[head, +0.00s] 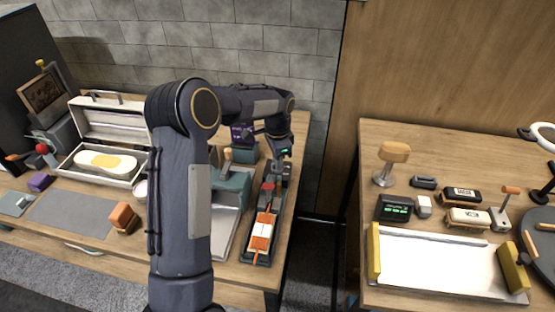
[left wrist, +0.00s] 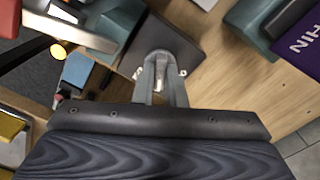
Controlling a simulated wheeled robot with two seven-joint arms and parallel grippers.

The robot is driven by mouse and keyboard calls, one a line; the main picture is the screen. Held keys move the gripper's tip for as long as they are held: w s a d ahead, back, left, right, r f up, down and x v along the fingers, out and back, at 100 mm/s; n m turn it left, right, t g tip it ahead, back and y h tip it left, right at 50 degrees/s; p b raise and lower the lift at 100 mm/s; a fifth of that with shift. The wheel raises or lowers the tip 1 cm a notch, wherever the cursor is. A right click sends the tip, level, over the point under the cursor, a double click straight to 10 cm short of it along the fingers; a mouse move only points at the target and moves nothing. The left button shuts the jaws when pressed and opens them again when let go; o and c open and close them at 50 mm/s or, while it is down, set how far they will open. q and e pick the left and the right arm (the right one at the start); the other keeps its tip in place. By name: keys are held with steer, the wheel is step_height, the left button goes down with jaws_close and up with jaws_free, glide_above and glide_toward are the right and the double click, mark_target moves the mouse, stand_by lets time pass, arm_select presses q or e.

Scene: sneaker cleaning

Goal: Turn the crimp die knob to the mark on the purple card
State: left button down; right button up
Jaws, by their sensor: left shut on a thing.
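The purple card (head: 237,134) stands in a teal holder (head: 245,154) at the back of the left bench, partly behind my left arm. In the left wrist view the card (left wrist: 302,42) shows white letters, cut off by the frame. My left gripper (head: 284,155) points down over the back of the dark device (head: 270,192) near the bench's right side. In the left wrist view its fingers (left wrist: 160,88) are close together on a small grey knob (left wrist: 160,58) above a dark square plate (left wrist: 165,45). The knob's pointer and the card's mark cannot be made out. My right gripper is out of view.
A teal machine (head: 232,188) stands left of the device. An orange and white piece (head: 261,232) lies on the device's front track. An open white case (head: 105,182) is further left. A second bench (head: 378,138) with tools stands right, across a gap.

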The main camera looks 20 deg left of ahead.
arm_select(q)
steer(key=c, duration=1.5)
jaws_free()
steer(key=shift+r+b, duration=0.4)
steer(key=shift+r, duration=3.55)
